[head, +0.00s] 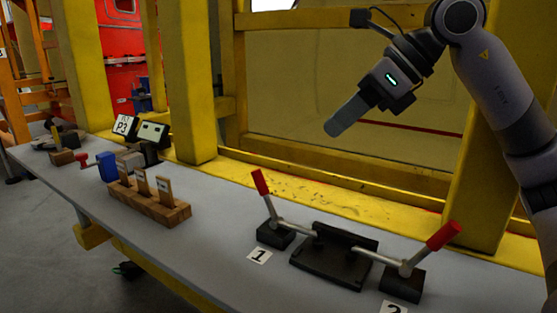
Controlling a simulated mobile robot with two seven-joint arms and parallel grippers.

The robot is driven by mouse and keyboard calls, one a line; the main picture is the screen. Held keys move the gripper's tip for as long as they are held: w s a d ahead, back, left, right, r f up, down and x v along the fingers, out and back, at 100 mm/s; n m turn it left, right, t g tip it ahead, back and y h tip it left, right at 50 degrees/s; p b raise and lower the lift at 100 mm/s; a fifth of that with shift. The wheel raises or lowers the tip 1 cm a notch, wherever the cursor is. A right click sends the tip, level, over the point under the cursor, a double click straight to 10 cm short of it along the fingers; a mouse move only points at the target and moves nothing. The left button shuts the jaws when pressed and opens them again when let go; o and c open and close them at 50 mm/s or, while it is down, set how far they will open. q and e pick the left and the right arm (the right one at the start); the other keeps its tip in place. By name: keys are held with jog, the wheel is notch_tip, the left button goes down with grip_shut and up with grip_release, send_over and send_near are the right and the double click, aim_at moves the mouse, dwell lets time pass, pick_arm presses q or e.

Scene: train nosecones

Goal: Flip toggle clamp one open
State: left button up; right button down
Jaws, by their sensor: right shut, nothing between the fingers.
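Toggle clamp one (276,234) stands on the grey bench beside a white label "1" (259,256). Its red-tipped handle (260,182) points up and leans slightly left. Its metal arm reaches right toward a black fixture plate (333,255); whether it touches the plate I cannot tell. Toggle clamp two (403,281) stands to the right of the plate, with its red handle (443,236) tilted up to the right. My right gripper (335,130) is shut and empty, held in the air above and to the right of clamp one. My left gripper is not in view.
A wooden block with upright tags (150,205) sits on the bench (215,220) to the left. Beyond it are a blue object (107,167) and small display boxes (152,132). Yellow beams (188,80) rise behind the bench. The bench between the wooden block and clamp one is clear.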

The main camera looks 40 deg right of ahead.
jog(key=shift+s, duration=0.1)
jog(key=shift+a, duration=0.1)
jog(key=b, duration=0.1)
send_near(263, 178)
notch_tip(263, 178, down, 3)
jog(key=shift+w+a+f, duration=0.45)
jog(key=shift+w+a, duration=0.15)
jog(key=shift+w, duration=0.25)
jog(key=shift+w+a+f, duration=0.45)
jog(key=shift+w+a, duration=0.1)
jog(key=shift+w, duration=0.25)
jog(key=shift+r, duration=0.1)
